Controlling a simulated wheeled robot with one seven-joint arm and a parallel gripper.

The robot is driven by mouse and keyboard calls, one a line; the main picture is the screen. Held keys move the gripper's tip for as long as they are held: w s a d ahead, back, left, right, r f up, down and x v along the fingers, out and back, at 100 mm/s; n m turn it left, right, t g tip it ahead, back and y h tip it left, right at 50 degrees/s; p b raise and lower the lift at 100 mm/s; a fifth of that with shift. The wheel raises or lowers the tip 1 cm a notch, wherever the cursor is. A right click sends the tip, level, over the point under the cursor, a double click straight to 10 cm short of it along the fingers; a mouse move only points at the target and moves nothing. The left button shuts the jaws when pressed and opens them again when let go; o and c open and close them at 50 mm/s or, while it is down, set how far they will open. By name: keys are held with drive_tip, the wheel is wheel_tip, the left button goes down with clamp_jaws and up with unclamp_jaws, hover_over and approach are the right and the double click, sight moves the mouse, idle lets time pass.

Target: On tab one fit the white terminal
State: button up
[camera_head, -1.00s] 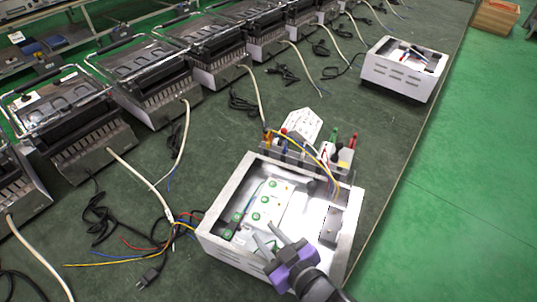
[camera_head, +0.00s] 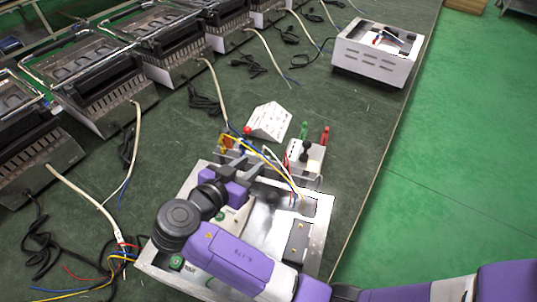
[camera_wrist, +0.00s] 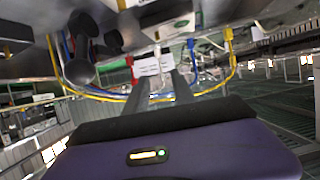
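The open white metal box (camera_head: 323,225) stands at the front of the bench, with pale plates and round green marks (camera_head: 177,262) inside. I cannot tell which part is tab one. Yellow, blue and white wires (camera_head: 277,163) run from the connector rack at its back edge into the box. I cannot make out the white terminal for certain. My gripper (camera_head: 262,172) is over the box's back part, close to the wires. In the wrist view its two fingers (camera_wrist: 157,92) stand apart with nothing clearly gripped. My arm hides much of the box's inside.
A second white box (camera_head: 375,55) is farther back. Grills (camera_head: 100,85) line the left, with loose cables (camera_head: 85,190) between.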

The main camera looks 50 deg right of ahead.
sight(262, 153)
drive_tip(key=x, duration=0.2)
drive_tip(key=p+x, duration=0.1)
drive_tip(key=x, duration=0.4)
drive_tip(key=shift+w+r, duration=0.1)
drive_tip(key=shift+r, duration=0.2)
drive_tip(key=shift+w+d+f, duration=0.1)
drive_tip(key=shift+d+f, duration=0.15)
drive_tip(key=shift+d, duration=0.15)
clamp_jaws()
